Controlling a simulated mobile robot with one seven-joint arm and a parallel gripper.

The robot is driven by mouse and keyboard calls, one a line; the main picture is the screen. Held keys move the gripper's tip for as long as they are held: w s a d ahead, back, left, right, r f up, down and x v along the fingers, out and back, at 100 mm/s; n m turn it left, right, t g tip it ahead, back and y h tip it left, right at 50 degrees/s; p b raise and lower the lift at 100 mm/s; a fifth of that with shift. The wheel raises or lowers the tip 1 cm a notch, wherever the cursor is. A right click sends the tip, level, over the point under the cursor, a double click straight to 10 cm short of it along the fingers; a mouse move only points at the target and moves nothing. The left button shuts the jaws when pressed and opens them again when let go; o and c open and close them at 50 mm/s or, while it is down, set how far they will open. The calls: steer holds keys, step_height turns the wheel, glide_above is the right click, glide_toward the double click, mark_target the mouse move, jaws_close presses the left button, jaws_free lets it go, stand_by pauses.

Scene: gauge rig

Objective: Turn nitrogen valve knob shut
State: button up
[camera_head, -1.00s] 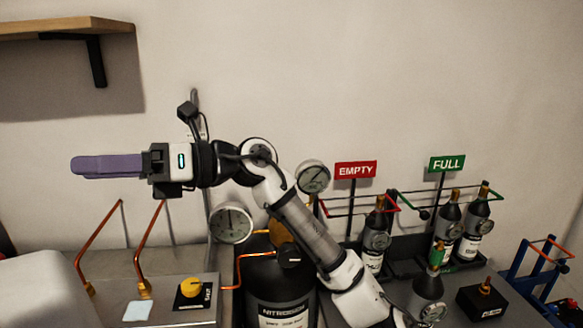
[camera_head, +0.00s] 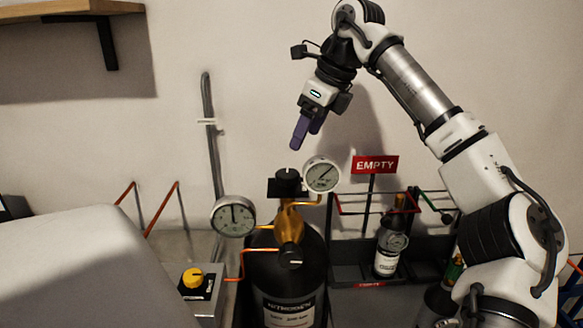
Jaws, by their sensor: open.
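The black nitrogen cylinder (camera_head: 262,275) stands at the lower centre of the head view with its label facing me. A brass valve body (camera_head: 290,226) sits on top of it. A black knob (camera_head: 288,180) with a white mark is at the top of the brass body. A second black knob (camera_head: 290,257) sits lower on its front. I cannot tell from the label which one is the valve knob. My gripper (camera_head: 307,132) has purple fingers, is open and empty, and points down above the top knob, apart from it.
Two round gauges flank the brass body, left (camera_head: 233,216) and right (camera_head: 321,175). A yellow knob (camera_head: 192,278) sits on a box to the left. A rack with a red EMPTY sign (camera_head: 375,165) holds a small bottle (camera_head: 389,248) at right. Copper pipes run nearby.

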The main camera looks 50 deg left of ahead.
mark_target(288, 173)
steer(key=p+x, duration=0.1)
steer(key=x, duration=0.9)
steer(key=shift+s+a+f, duration=0.1)
steer(key=shift+a+f, duration=0.05)
steer(key=c, duration=1)
